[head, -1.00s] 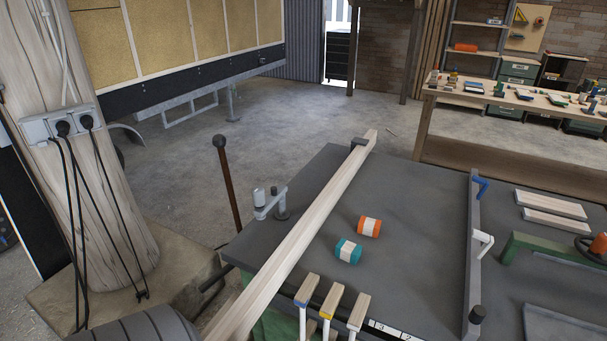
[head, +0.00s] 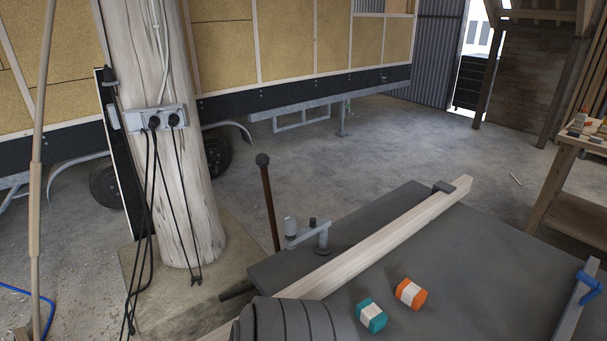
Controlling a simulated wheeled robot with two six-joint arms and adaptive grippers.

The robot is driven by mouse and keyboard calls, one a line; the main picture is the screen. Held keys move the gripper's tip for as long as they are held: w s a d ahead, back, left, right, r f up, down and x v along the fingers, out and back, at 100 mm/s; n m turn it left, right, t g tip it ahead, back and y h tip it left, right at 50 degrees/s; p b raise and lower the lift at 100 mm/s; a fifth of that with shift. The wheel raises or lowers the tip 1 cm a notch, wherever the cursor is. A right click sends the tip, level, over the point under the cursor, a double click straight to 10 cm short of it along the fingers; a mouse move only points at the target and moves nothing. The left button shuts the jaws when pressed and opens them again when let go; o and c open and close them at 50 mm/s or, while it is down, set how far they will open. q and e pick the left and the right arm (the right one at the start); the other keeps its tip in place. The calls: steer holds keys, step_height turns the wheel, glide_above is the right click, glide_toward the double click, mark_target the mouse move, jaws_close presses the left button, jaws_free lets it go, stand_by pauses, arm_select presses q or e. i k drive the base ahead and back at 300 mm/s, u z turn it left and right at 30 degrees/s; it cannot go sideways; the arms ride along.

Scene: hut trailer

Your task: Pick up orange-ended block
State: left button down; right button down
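The orange-ended block (head: 410,293) is a small block with orange ends and a pale band around its middle. It lies on the dark grey bench top (head: 480,275), near the lower edge of the head view. A similar teal-ended block (head: 371,315) lies just to its left and nearer to me, with a small gap between them. A long pale wooden beam (head: 385,244) lies diagonally across the bench, beyond and to the left of both blocks. Neither of my grippers is in view.
A metal clamp fitting (head: 306,235) and an upright lever (head: 269,200) stand at the bench's left side. A wooden post (head: 175,200) with sockets and hanging cables stands left. A rail with a blue handle (head: 589,283) is at right. Bench around the orange-ended block's right side is clear.

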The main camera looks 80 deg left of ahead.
mark_target(412, 295)
steer(key=u, duration=1.85)
